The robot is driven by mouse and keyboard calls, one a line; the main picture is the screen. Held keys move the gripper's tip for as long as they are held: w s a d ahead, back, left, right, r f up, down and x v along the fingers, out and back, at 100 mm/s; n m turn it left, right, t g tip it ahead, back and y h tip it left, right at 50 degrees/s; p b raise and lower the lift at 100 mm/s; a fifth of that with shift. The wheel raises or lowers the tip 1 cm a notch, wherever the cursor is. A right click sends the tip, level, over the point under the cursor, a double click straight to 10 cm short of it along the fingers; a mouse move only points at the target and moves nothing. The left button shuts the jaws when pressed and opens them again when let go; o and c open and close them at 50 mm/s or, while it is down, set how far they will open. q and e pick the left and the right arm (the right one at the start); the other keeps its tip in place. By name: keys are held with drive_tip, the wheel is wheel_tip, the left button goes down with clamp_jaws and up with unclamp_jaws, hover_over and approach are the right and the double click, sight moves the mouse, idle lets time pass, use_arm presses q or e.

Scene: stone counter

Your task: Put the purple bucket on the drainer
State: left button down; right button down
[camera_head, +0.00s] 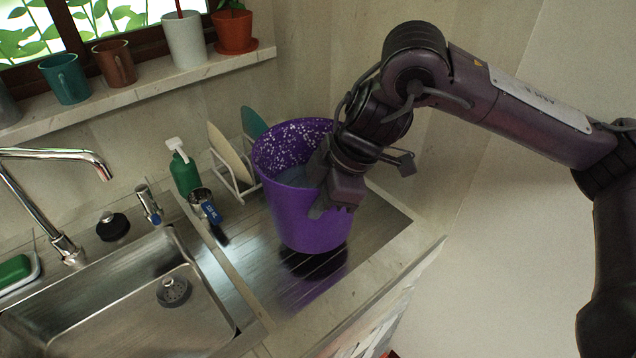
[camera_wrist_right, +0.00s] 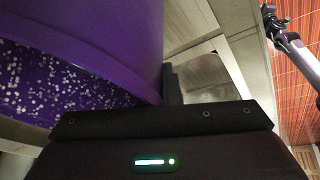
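The purple bucket (camera_head: 300,215), with a speckled inside, is over the grooved metal drainer (camera_head: 265,262) right of the sink. A dark shadow lies under its base; I cannot tell for sure whether it touches the drainer. My right gripper (camera_head: 325,200) is at the bucket's right side, shut on its wall near the rim. In the right wrist view the bucket (camera_wrist_right: 100,35) fills the upper left, close against the gripper. The fingertips are mostly hidden there. My left gripper is not in view.
A dish rack (camera_head: 232,182) with plates stands behind the bucket. A green soap bottle (camera_head: 184,172) and a small dark cup (camera_head: 203,205) are to its left. The sink (camera_head: 130,300) and tap (camera_head: 60,155) are further left. Pots and mugs line the sill (camera_head: 140,90).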

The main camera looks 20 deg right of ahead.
sight(317, 221)
drive_tip(key=shift+w+a+f+b, duration=0.1)
drive_tip(key=shift+f+b, duration=0.4)
drive_tip(key=shift+f, duration=1.2)
drive_tip(key=shift+w+f, duration=0.1)
drive_tip(key=shift+f, duration=0.5)
drive_tip(key=c, duration=1.9)
unclamp_jaws()
drive_tip(key=shift+s+f, duration=0.25)
drive_tip(key=shift+s, duration=0.05)
drive_tip(key=shift+o, duration=1.4)
drive_tip(key=p+v, duration=0.3)
drive_tip(key=v, duration=0.9)
drive_tip(key=shift+s, duration=0.15)
